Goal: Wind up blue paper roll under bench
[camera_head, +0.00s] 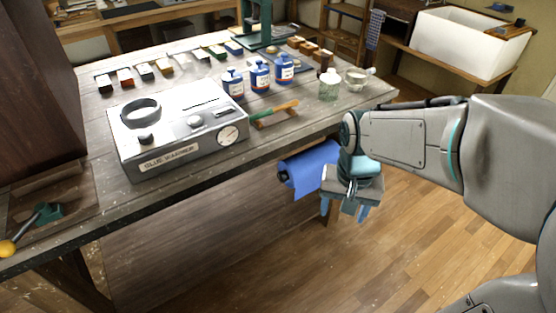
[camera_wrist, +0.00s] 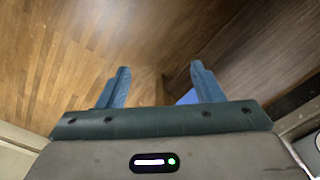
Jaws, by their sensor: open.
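The blue paper roll (camera_head: 308,168) is mounted under the bench's front edge, with a dark round end at its left and a loose sheet hanging down. My gripper (camera_head: 355,211) is just right of the roll in the head view and covers its right end. The blue fingers point down, spread apart with nothing between them. In the wrist view my gripper (camera_wrist: 160,82) is open over the wooden floor. A small patch of blue paper (camera_wrist: 188,97) shows beside the right finger, apart from the jaws' gap centre.
The wooden bench (camera_head: 90,235) carries a grey glue warmer (camera_head: 178,128), blue bottles (camera_head: 260,76), a glass jar (camera_head: 329,86) and a green-and-orange tool (camera_head: 274,114). A bench leg stands close behind my gripper. The floor (camera_head: 420,230) at right is clear.

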